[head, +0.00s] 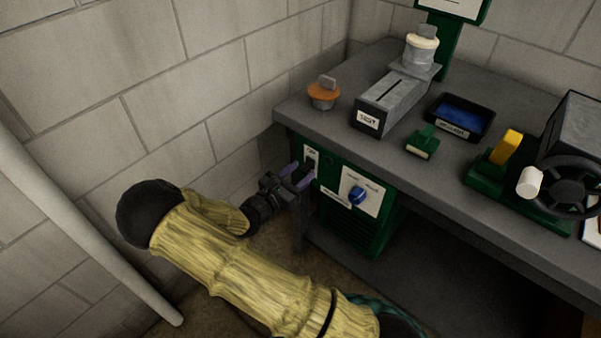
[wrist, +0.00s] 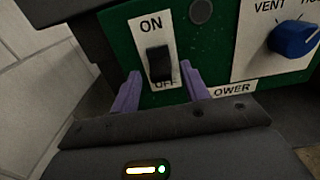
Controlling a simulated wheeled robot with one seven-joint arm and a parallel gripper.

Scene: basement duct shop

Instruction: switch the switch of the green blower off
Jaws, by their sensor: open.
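The green blower (head: 345,234) is mounted under the left end of the grey bench; its front panel (wrist: 213,45) fills the upper part of the wrist view. Its black rocker switch (wrist: 159,63) sits on a white plate marked ON above and OFF below. The switch plate also shows small in the head view (head: 311,154). My gripper (wrist: 160,88) is open, its purple fingers on either side of the lower part of the switch, with nothing between them that I can see held. Whether the fingers touch the panel, and which way the rocker is tipped, I cannot tell.
A blue knob (wrist: 293,38) on a white plate is right of the switch. The bench top (head: 300,116) carries an orange-lidded item (head: 323,94), a grey slotted box (head: 388,101) and a black tray (head: 460,117). A block wall (head: 170,95) stands close on the left.

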